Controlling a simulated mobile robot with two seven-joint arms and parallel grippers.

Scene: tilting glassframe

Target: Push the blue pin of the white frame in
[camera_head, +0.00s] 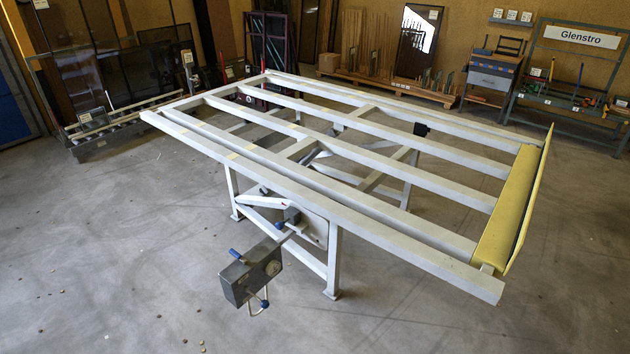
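The white frame (385,184) is a large tilting table of pale bars on legs, standing level in the middle of the floor. A yellow flap (510,210) runs along its right end. A dark box (250,272) sticks out from its near side. A blue knob (236,254) shows at the box's upper left and a blue-tipped bent handle (264,304) below it. Another small blue part (265,190) shows under the near beam. I cannot tell which blue part is the pin, or how far in it sits. Neither of my grippers is in view.
Open concrete floor (120,260) lies in front and to the left, with small bits scattered near the bottom left. A roller rack (120,125) stands at the back left. A blue-grey cabinet (490,80) and a workbench under a Glenstro sign (585,37) stand at the back right.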

